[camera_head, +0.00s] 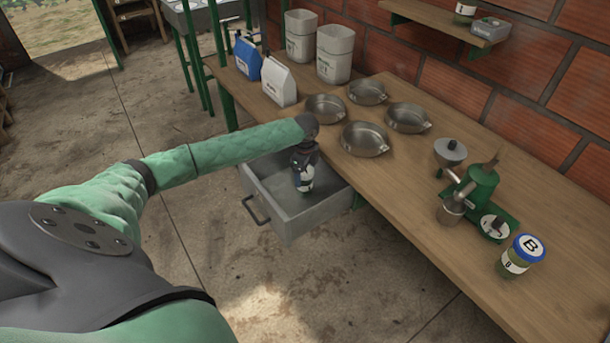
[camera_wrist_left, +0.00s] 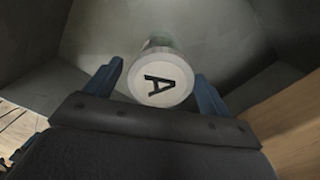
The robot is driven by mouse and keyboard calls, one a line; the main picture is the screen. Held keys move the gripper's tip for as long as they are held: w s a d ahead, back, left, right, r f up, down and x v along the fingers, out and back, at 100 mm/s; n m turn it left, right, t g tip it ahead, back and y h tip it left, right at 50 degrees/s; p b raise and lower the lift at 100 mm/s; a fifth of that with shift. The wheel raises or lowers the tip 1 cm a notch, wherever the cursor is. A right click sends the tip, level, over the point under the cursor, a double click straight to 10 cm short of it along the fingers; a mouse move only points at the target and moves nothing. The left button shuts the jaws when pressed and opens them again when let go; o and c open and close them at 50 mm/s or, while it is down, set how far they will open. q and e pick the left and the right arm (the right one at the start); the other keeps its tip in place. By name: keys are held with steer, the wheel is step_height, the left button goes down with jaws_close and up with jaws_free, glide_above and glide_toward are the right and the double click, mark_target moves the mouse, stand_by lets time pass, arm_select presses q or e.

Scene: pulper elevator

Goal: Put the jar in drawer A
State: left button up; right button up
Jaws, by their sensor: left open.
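The open grey drawer (camera_head: 296,220) sticks out from under the wooden counter; no letter on it is readable. My left arm reaches over it, and my left gripper (camera_head: 304,160) points down inside. A jar (camera_head: 306,181) with a pale label stands in the drawer directly below the gripper. In the left wrist view the same jar has a white lid marked A (camera_wrist_left: 160,83). My left gripper (camera_wrist_left: 160,88) is open, with a blue finger on either side of the lid and gaps between. Whether the jar rests on the drawer floor is hard to tell. My right gripper is not in view.
A second jar (camera_head: 519,256) with a blue lid marked B stands at the counter's front right. A green grinder (camera_head: 481,190), several metal bowls (camera_head: 364,138), bags (camera_head: 279,82) and pale bins (camera_head: 335,54) occupy the counter (camera_head: 420,220). The floor before the drawer is clear.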

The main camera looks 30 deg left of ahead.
arm_select(q)
step_height(320, 180, up, 11)
steer(key=b, duration=0.1)
steer(key=shift+f+b, duration=0.15)
steer(key=shift+b, duration=0.15)
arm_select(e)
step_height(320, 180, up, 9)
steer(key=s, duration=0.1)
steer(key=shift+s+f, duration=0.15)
arm_select(q)
steer(key=shift+n, duration=0.3)
